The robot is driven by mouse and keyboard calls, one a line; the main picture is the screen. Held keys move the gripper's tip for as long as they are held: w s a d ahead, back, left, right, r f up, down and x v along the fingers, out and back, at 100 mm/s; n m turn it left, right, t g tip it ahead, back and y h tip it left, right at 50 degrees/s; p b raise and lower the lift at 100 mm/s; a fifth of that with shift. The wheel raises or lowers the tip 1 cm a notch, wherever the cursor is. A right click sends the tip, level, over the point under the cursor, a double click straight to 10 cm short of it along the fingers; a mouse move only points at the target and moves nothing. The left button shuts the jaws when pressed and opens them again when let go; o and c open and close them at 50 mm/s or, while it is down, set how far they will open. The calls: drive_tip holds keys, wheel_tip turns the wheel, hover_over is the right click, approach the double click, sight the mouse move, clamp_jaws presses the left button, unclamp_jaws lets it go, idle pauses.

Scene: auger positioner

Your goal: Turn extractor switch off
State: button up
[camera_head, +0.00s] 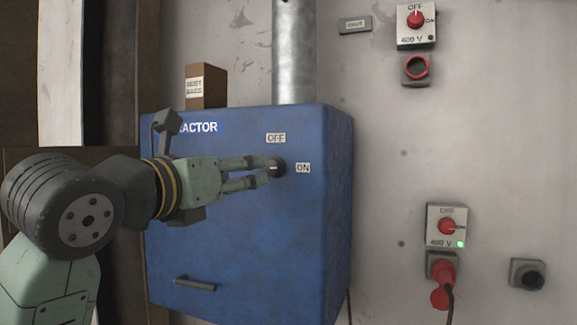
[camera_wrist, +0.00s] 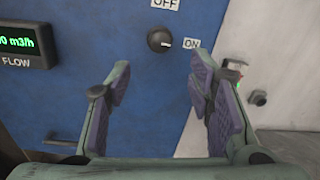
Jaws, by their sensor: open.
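The extractor switch (camera_head: 279,167) is a black round knob on the front of the blue extractor box (camera_head: 250,255). An OFF label (camera_head: 276,138) is above it and an ON label (camera_head: 303,168) is to its right. In the wrist view the knob (camera_wrist: 159,40) has a white mark pointing right, toward ON. My gripper (camera_head: 262,173) reaches in from the left, its fingertips close to the knob. In the wrist view my gripper (camera_wrist: 161,78) is open and empty, with the knob ahead of the gap. I cannot tell whether a fingertip touches it.
The box has a dark handle (camera_head: 195,284) low on its front and a green-digit flow display (camera_wrist: 22,46). A metal pipe (camera_head: 295,55) and a brown block (camera_head: 207,86) are on top. Red 400 V switches (camera_head: 446,226) are on the right wall.

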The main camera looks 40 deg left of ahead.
sight(269, 169)
drive_tip(key=p+x, duration=0.3)
drive_tip(key=x, duration=0.6)
drive_tip(key=shift+w+r+p, duration=0.1)
drive_tip(key=shift+w+p, duration=0.1)
drive_tip(key=shift+p, duration=0.15)
drive_tip(key=shift+w+a, duration=0.15)
drive_tip(key=shift+w, duration=0.45)
drive_tip(key=shift+c, duration=0.4)
drive_tip(key=c, duration=1)
